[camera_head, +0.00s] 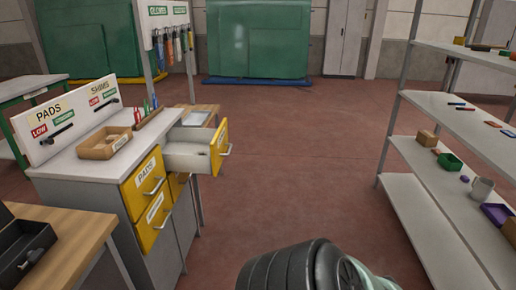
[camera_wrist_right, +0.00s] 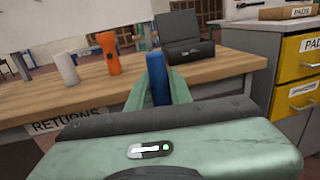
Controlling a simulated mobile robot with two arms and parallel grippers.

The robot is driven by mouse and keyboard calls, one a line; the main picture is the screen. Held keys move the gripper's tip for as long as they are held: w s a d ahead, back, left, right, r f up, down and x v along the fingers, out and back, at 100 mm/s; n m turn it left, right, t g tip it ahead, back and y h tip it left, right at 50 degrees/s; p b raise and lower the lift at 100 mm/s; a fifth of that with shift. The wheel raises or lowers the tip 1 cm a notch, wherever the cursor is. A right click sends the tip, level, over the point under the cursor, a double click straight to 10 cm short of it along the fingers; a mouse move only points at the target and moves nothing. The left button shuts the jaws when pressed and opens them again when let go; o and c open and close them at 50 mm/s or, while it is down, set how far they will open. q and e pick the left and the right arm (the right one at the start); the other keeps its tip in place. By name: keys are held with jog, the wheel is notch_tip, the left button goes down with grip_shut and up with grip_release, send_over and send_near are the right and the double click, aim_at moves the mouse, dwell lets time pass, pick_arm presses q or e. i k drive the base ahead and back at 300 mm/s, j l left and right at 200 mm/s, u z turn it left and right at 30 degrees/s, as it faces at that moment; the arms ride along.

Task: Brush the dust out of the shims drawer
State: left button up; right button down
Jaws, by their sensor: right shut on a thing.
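A pulled-out drawer (camera_head: 187,160) with a yellow front sticks out of the grey cabinet's right part. It lies below the SHIMS side of the sign board, and its own label is not readable. I cannot make out dust inside it. In the right wrist view my right gripper (camera_wrist_right: 157,88) is shut on a blue upright cylinder-like thing (camera_wrist_right: 155,66), which could be a handle. Its lower part is hidden between the green fingers, and no bristles show. My right gripper is well apart from the drawer. My left gripper is in neither view.
The cabinet top holds an open box (camera_head: 104,144). Closed yellow drawers (camera_head: 146,185) lie below. A wooden bench (camera_wrist_right: 90,88) carries a white cylinder (camera_wrist_right: 66,69), an orange flashlight (camera_wrist_right: 109,52) and a black case (camera_wrist_right: 187,50). A shelf rack (camera_head: 462,126) stands right; the red floor between is clear.

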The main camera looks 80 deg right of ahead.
aim_at(198, 150)
jog(key=l+z, duration=0.65)
jog(key=z, duration=0.25)
jog(key=i+l+z, duration=0.15)
jog(key=z, duration=0.3)
jog(key=i+l+z, duration=0.2)
jog(key=l+z, duration=0.2)
